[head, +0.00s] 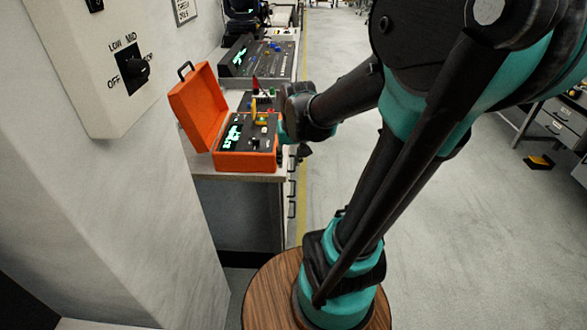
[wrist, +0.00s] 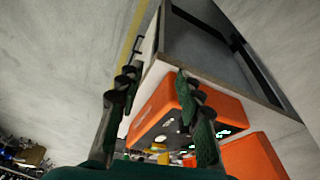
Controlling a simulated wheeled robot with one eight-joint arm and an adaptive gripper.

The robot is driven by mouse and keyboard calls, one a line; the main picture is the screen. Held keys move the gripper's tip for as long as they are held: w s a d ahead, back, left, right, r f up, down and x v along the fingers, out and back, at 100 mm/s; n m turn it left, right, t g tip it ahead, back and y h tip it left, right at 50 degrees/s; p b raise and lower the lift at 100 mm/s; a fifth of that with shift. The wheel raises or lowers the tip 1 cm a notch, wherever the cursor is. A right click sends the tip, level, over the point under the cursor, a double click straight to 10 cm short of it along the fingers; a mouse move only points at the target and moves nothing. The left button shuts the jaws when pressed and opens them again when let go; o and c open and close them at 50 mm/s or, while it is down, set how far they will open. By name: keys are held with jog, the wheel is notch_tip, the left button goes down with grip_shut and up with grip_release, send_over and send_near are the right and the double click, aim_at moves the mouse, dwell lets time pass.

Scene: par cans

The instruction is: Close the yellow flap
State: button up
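A small upright yellow flap (head: 254,106) stands on the panel inside an open orange case (head: 248,161) in the head view. In the wrist view the orange case (wrist: 165,100) lies beyond my fingers. A yellow piece (wrist: 163,158) shows low there, partly hidden, and I cannot tell if it is the flap. My gripper (head: 292,140) is at the case's right side in the head view, to the right of the flap. In the wrist view my gripper (wrist: 157,82) has its two fingers apart, with nothing held between them.
The case's orange lid (head: 198,107) stands open on the left. A red piece (head: 255,83) and a green one stand behind the yellow flap. The case sits on a counter (head: 240,178) with another control console (head: 260,60) behind. A wall switch box (head: 100,65) is at left. Open floor lies right.

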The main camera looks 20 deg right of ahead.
jog(key=shift+s+d+f, duration=0.1)
jog(key=shift+s+f, duration=0.35)
jog(key=shift+s, duration=0.2)
jog(key=shift+s+d+f, duration=0.1)
jog(key=shift+s+f, duration=0.3)
jog(key=shift+s, duration=0.2)
